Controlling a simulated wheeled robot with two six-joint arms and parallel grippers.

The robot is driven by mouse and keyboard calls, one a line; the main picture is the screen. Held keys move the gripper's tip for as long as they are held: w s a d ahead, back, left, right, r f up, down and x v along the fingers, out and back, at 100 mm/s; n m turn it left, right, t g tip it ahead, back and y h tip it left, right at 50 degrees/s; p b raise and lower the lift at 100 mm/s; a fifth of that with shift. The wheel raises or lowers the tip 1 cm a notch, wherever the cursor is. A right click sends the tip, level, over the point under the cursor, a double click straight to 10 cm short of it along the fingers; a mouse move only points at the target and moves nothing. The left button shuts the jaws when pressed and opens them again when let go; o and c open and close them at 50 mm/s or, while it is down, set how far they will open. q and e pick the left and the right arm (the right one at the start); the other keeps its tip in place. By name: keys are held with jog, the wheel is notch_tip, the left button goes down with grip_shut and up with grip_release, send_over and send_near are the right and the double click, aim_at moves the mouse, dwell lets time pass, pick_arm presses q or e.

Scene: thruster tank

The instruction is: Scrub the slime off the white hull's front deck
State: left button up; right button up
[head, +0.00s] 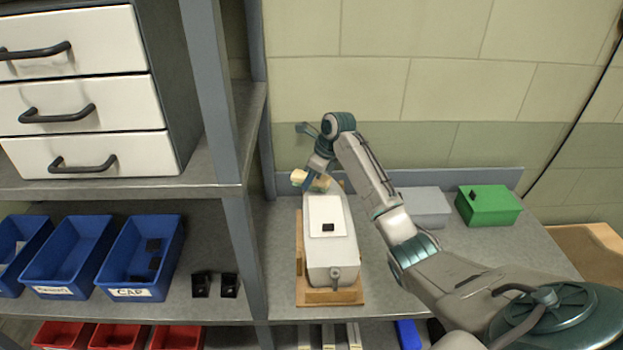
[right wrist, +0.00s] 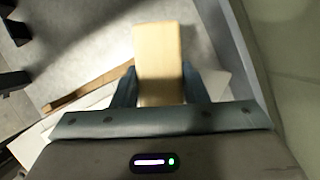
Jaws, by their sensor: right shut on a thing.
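The white hull (head: 344,256) sits on a wooden cradle (head: 301,292) on the grey bench, with its long side running away from me. Its raised middle panel bears a small dark square (head: 328,227). My right gripper (head: 309,181) is at the hull's far end, shut on a pale yellow sponge block (head: 321,185). In the right wrist view the sponge (right wrist: 158,55) is between the two fingers. I cannot tell whether it touches the deck. No slime can be made out; the far deck is partly hidden by the sponge and gripper. My left gripper is not in view.
A grey box (head: 427,205) and a green box (head: 488,205) stand right of the hull, behind my right arm. A shelf post (head: 246,262) and blue bins (head: 140,290) are on the left. The tiled wall is close behind the hull.

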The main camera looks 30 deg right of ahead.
jog(key=shift+r, duration=2.75)
jog(key=shift+r, duration=1.5)
